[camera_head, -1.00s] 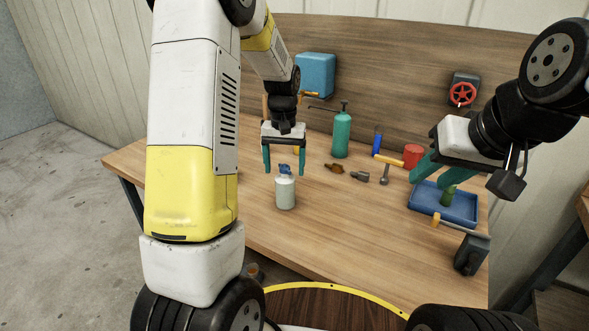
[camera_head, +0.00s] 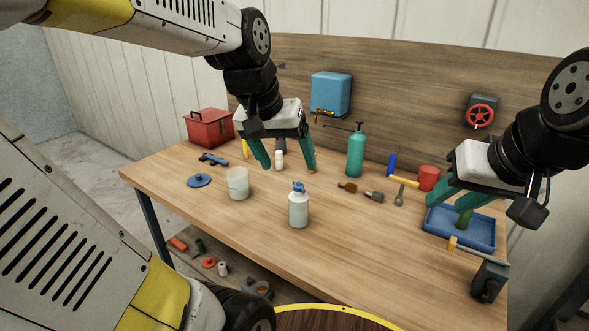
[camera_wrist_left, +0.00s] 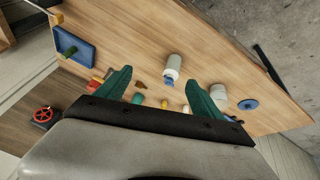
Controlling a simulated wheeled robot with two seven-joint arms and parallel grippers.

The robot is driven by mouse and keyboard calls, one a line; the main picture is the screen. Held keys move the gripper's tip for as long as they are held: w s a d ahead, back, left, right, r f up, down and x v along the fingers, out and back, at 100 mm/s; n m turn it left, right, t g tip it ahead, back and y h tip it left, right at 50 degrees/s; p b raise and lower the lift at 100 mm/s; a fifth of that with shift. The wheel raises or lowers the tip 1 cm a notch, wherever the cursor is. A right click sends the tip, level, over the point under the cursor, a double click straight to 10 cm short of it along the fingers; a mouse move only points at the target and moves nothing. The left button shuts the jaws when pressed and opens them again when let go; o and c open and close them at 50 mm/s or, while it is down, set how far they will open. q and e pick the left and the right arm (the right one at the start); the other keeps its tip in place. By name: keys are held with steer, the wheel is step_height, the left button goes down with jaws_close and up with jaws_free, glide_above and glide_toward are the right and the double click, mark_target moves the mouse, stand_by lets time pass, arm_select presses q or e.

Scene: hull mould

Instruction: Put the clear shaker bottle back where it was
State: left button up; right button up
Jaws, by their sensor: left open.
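The clear shaker bottle (camera_head: 298,210), a pale bottle with a blue cap, stands upright on the workbench (camera_head: 350,235) near its front middle. My left gripper (camera_head: 287,168) is open and empty, up and behind the bottle in the head view, apart from it. In the left wrist view the bottle (camera_wrist_left: 173,65) shows beyond the open fingertips (camera_wrist_left: 159,77), its cap toward me. My right gripper (camera_head: 446,204) has its fingers spread over the blue tray (camera_head: 484,240), above a green object (camera_head: 463,218).
A white tub (camera_head: 238,184), a blue lid (camera_head: 199,181) and a red toolbox (camera_head: 209,128) stand at left. A small white bottle (camera_head: 280,160) is behind the left fingers. The bench front beside the shaker bottle is clear.

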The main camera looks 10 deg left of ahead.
arm_select(q)
steer(key=s+t, duration=0.1)
steer(key=s, duration=0.5)
steer(key=shift+s+d+t, duration=0.35)
steer(key=shift+d+t, duration=0.05)
